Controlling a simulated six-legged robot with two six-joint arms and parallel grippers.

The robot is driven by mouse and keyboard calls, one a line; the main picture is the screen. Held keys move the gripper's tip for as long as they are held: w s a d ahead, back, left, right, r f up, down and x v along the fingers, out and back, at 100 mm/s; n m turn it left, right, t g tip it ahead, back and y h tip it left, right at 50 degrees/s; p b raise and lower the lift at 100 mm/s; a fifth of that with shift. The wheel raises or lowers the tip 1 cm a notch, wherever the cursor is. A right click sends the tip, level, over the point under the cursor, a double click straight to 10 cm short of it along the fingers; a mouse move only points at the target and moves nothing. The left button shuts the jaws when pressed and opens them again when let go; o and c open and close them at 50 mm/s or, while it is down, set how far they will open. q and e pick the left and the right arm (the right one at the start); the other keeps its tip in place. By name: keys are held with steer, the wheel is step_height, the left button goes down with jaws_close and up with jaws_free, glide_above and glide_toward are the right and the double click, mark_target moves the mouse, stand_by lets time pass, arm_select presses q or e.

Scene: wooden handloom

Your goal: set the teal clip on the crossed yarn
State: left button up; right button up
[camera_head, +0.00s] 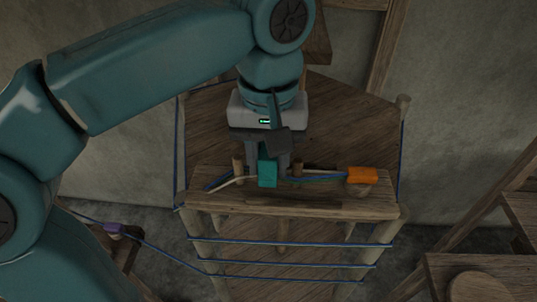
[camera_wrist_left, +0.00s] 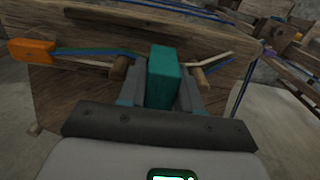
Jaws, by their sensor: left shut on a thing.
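The teal clip (camera_head: 267,174) is a small upright block at the middle of the loom's top beam. My left gripper (camera_head: 267,166) comes down from above and is shut on it; the clip also shows between the fingers in the left wrist view (camera_wrist_left: 162,78). A cream yarn (camera_head: 234,181) and a blue yarn (camera_head: 318,179) run along the beam and meet behind the clip, so the crossing is hidden. The clip appears to be at the yarns, but I cannot tell whether it grips them. My right gripper is not in view.
An orange clip (camera_head: 363,175) sits at the beam's right side. Wooden pegs (camera_head: 297,170) stand on the beam (camera_head: 300,205). Blue yarn (camera_head: 290,242) spans the loom frame below. A purple clip (camera_head: 114,229) lies at lower left, and a wooden stool (camera_head: 480,287) is at lower right.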

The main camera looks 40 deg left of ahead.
arm_select(q)
steer(key=shift+f, duration=0.1)
steer(key=shift+f+b, duration=0.7)
steer(key=shift+f, duration=0.15)
steer(key=shift+r, duration=0.1)
